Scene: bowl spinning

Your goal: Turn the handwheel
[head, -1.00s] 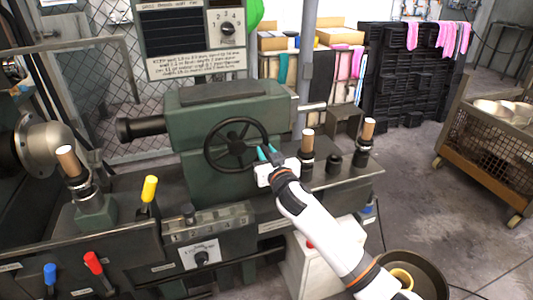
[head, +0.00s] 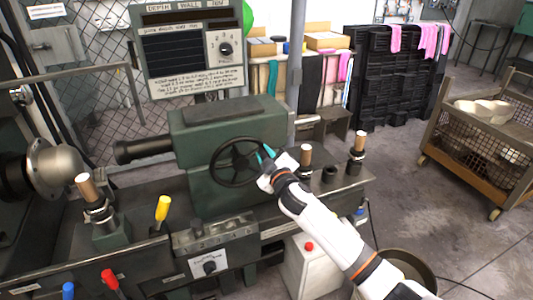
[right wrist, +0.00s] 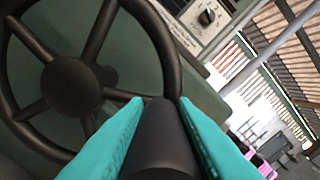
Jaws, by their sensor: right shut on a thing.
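The handwheel (head: 216,168) is a black spoked wheel on the front of the green machine housing. My right gripper (head: 265,154) is at the right side of its rim, with its teal fingers either side of a dark handle. In the right wrist view the fingers (right wrist: 160,125) are shut on the black round handle (right wrist: 160,145) at the rim. The handwheel's hub and spokes (right wrist: 71,86) show to the left there. The handle's far end is hidden. My left gripper is not in view.
A yellow-topped lever (head: 162,208) and wooden-topped posts (head: 305,155) stand on the machine bed. A sign panel (head: 195,75) rises behind the housing. A wire cart (head: 465,150) stands at the right, with open floor before it. A round bin (head: 415,268) is below my right arm.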

